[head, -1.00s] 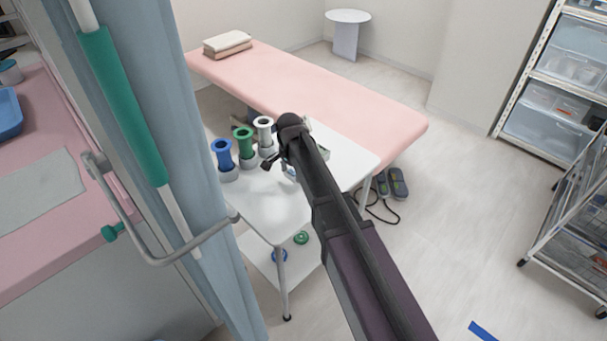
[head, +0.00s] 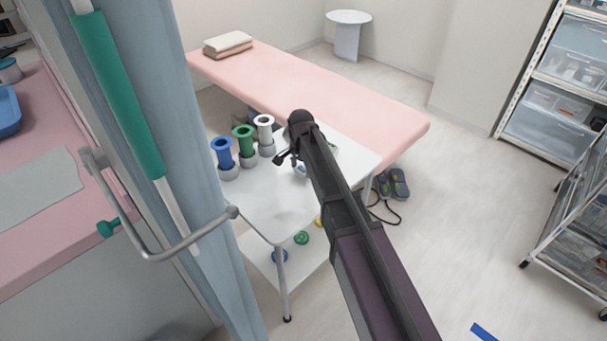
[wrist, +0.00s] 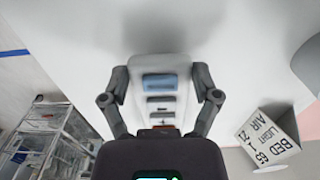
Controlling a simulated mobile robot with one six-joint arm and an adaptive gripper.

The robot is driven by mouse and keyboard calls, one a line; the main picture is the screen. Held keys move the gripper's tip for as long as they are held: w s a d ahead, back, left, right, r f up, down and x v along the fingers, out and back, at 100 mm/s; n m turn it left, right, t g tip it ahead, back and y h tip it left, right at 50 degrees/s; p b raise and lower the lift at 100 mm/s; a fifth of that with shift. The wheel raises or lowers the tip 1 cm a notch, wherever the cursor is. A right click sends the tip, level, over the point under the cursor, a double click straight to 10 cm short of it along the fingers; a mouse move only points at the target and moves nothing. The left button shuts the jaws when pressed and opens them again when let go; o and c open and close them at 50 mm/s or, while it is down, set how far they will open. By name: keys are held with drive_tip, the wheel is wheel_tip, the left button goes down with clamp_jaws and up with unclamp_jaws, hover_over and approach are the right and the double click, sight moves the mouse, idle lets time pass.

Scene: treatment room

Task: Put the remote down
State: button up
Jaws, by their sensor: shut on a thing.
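The remote (wrist: 160,92) is a pale, slim handset with a blue-grey screen and several dark buttons. In the wrist view it is between the two fingers of my gripper (wrist: 161,84), which is shut on it. A white tabletop (wrist: 245,50) lies behind it, with a soft shadow beyond the remote's far end. In the head view my gripper (head: 290,159) is over the white side table (head: 270,205), and my arm hides most of the remote. I cannot tell how large the gap between remote and table is.
A pink bed (head: 310,90) is behind. The table's front left is clear.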

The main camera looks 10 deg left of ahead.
wheel_tip(320, 180, down, 2)
drive_tip(key=shift+f+b, duration=0.1)
drive_tip(key=shift+b, duration=0.7)
drive_tip(key=shift+c, duration=0.2)
drive_tip(key=shift+s+d+r, duration=0.1)
drive_tip(key=shift+s+r, duration=0.05)
drive_tip(key=shift+r, duration=0.05)
drive_tip(key=shift+r, duration=0.1)
drive_tip(key=o, duration=0.9)
drive_tip(key=shift+w, duration=0.2)
drive_tip(key=shift+o, duration=1)
drive_tip(key=shift+w+f, duration=0.1)
drive_tip(key=shift+f, duration=0.35)
drive_tip(key=shift+s+r, duration=0.2)
drive_tip(key=shift+r, duration=0.05)
